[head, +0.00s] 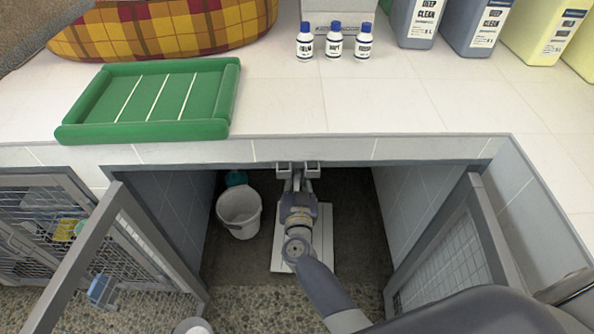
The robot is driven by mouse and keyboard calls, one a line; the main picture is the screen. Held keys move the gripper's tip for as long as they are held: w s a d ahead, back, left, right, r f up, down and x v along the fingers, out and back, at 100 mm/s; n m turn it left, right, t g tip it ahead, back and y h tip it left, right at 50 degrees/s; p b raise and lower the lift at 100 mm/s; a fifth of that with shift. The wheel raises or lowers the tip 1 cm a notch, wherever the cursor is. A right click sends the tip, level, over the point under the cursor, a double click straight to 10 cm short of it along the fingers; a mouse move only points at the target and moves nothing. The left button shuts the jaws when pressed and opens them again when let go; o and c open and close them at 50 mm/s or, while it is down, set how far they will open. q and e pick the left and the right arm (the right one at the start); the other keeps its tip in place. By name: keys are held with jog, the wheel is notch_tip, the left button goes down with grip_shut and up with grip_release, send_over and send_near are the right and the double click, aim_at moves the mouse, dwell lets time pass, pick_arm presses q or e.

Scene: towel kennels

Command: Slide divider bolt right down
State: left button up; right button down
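No divider bolt can be made out in the head view; if it is in the kennel, the counter, the shadow or my arm hides it. My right arm comes in from the lower right and reaches into the open middle kennel. My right gripper (298,169) is at the front edge of the counter, over the kennel opening. Its two fingertips are apart with nothing visible between them. My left gripper is out of view.
Two mesh gates (135,245) (450,240) stand open beside the kennel. A white bucket (239,212) and a white panel (318,245) are on its floor. The counter holds a green tray (150,97), a plaid cushion (160,27), small bottles (334,42) and large jugs (480,25).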

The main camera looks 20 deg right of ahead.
notch_tip(320, 180, down, 4)
jog(key=shift+r+b, duration=0.15)
jog(key=shift+b, duration=0.8)
jog(key=shift+s+a, duration=0.1)
jog(key=c, duration=1.5)
grip_release()
jog(key=shift+r, duration=0.2)
